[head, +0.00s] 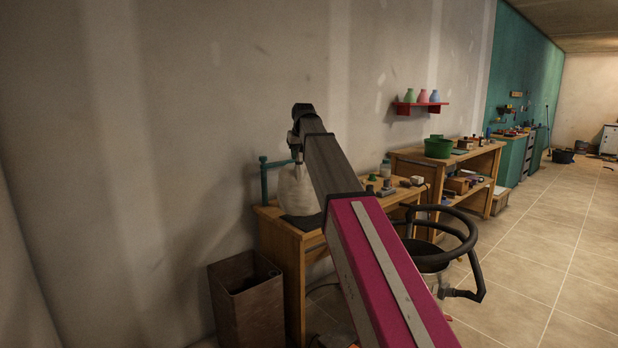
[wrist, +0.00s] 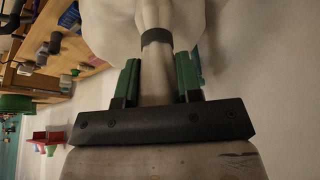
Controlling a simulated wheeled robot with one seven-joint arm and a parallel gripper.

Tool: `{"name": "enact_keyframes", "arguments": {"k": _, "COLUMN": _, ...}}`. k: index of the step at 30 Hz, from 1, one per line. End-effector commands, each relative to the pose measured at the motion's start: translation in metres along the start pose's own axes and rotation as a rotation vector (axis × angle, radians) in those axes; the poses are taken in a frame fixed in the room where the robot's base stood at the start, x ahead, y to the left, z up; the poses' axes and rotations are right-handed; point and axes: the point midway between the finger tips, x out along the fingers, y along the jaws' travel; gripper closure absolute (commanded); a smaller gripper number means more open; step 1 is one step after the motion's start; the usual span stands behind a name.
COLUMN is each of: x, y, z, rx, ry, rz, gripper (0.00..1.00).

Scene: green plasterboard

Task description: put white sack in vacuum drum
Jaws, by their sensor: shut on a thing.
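The white sack (head: 297,192) hangs below my gripper (head: 296,146) in the head view, in front of the wall and over the left end of the near wooden table. In the wrist view, my gripper (wrist: 159,78) has its green fingers on either side of the sack's narrow neck. The sack (wrist: 107,28) widens beyond a dark band. I cannot tell whether its bottom touches the table. A round black-rimmed container (head: 428,250), seemingly the vacuum drum, stands on the floor right of the table. My arm hides part of it.
The near wooden table (head: 282,228) carries small items and a teal post (head: 264,181). A brown open bin (head: 246,300) stands at its left. A second bench holds a green basin (head: 438,148). Tiled floor (head: 540,240) is clear at right.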

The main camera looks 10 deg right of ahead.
Motion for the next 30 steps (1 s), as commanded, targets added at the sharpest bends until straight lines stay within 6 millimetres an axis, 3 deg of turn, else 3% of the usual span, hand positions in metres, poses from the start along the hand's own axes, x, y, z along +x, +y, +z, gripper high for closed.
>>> {"name": "enact_keyframes", "arguments": {"k": 3, "x": 0.018, "y": 0.022, "z": -0.006, "rx": 0.002, "ry": -0.002, "rz": 0.0, "gripper": 1.0}}
{"name": "enact_keyframes", "arguments": {"k": 10, "x": 0.04, "y": 0.048, "z": -0.012, "rx": 0.001, "ry": 0.0, "rz": -0.001, "gripper": 1.0}}
{"name": "enact_keyframes", "arguments": {"k": 17, "x": 0.052, "y": 0.051, "z": -0.009, "rx": -0.001, "ry": 0.0, "rz": -0.001, "gripper": 1.0}}
{"name": "enact_keyframes", "arguments": {"k": 24, "x": 0.079, "y": 0.051, "z": 0.003, "rx": 0.0, "ry": 0.0, "rz": -0.001, "gripper": 1.0}}
{"name": "enact_keyframes", "arguments": {"k": 30, "x": 0.08, "y": 0.051, "z": 0.003, "rx": 0.0, "ry": 0.001, "rz": -0.001, "gripper": 1.0}}
